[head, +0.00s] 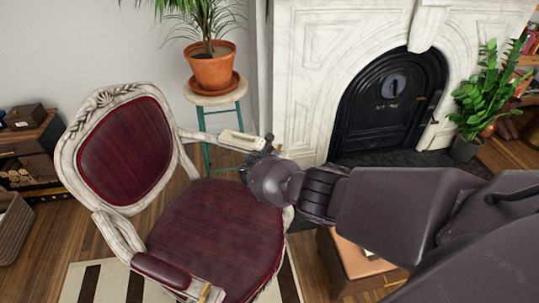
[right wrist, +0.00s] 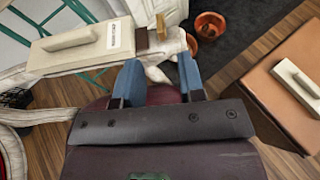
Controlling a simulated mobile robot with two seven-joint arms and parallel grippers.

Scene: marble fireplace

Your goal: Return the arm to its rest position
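My right arm reaches in from the right in the head view. Its gripper (head: 262,150) is over the front of the red-seated chair (head: 215,235), close to the chair's armrest. In the right wrist view the two blue fingers of the gripper (right wrist: 160,72) stand apart with nothing held between them. A cream block with a raised handle and a label (right wrist: 85,42) lies just beyond the fingers at upper left; it also shows by the armrest in the head view (head: 243,140). My left gripper is in neither view.
A potted plant (head: 212,66) stands on a teal-legged stool (head: 216,98) behind the chair. The marble fireplace (head: 305,70) is behind my arm. A brown box (right wrist: 280,100) with another cream handled block (right wrist: 298,78) on it stands at right in the wrist view.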

